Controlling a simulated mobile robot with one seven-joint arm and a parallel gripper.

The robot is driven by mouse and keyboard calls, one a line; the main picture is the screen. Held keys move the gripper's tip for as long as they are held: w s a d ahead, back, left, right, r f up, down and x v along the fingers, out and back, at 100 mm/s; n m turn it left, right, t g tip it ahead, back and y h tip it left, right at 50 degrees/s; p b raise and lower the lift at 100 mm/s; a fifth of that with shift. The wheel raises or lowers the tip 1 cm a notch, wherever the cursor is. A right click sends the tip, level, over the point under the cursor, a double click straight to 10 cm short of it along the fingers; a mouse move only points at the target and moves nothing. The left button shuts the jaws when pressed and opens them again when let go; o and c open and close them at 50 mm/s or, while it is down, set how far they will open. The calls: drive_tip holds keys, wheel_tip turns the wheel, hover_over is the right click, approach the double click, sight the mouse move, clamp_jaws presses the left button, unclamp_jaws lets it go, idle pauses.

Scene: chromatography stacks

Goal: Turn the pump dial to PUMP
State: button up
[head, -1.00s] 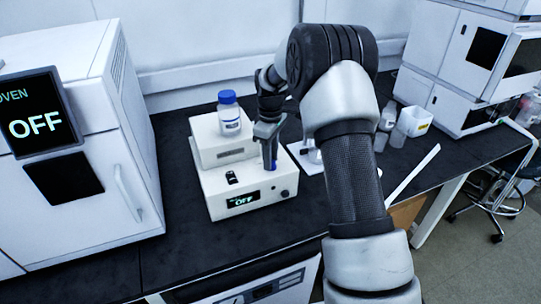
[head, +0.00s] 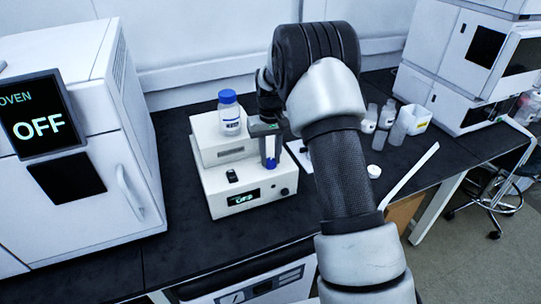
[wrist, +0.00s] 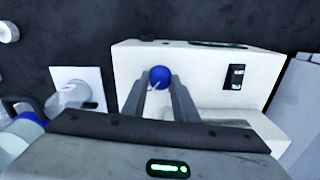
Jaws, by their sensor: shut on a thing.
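The white pump unit (head: 217,205) stands on the dark bench, and its front display (head: 243,196) reads OFF. Its blue dial (head: 270,163) is on the top right part, mostly covered by my gripper (head: 270,155). In the wrist view, the round blue dial (wrist: 160,76) with a pale mark sits between the fingertips of my gripper (wrist: 161,84), which is shut on it. A black rocker switch (head: 232,176) is left of the dial, and it also shows in the wrist view (wrist: 236,77). The dial's labels cannot be read.
A blue-capped bottle (head: 229,115) stands on the unit's raised rear part. The oven (head: 95,180), showing OFF, is close on the left. Small clear containers (head: 385,118) and a small white lid (head: 374,171) are on the right. The bench in front of the unit is clear.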

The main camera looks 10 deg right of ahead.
sight(271, 160)
drive_tip(key=shift+m, duration=0.6)
drive_tip(key=o, duration=1.1)
drive_tip(key=shift+c, duration=0.2)
wheel_tip(271, 160, up, 18)
drive_tip(key=p, duration=0.1)
drive_tip(key=shift+f, duration=0.25)
